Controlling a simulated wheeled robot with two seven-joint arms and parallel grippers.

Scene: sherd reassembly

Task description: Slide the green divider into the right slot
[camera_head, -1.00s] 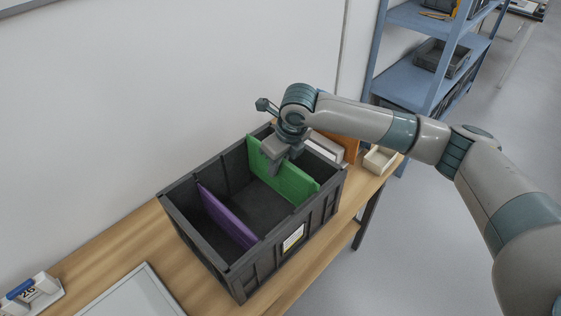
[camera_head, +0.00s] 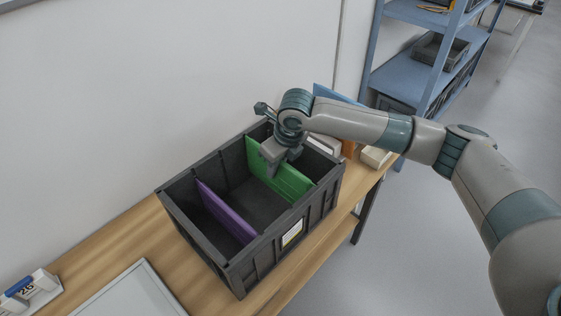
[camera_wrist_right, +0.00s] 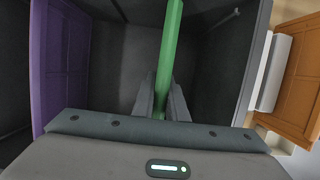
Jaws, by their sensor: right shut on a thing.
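The green divider (camera_head: 282,178) stands upright inside the dark grey crate (camera_head: 243,277), across its right part. My right gripper (camera_head: 277,166) is shut on the divider's top edge from above. In the right wrist view the green divider (camera_wrist_right: 170,60) runs between the two fingers of the right gripper (camera_wrist_right: 163,100). A purple divider (camera_head: 226,212) stands across the left part of the crate; it also shows at the left of the wrist view (camera_wrist_right: 62,60). The divider's lower edge and the slot at its ends are hard to make out. My left gripper is not in view.
The crate stands on a wooden table (camera_head: 125,240) against a white wall. A small beige box (camera_head: 376,157) is at the right end. A blue shelf (camera_head: 425,60) stands behind.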

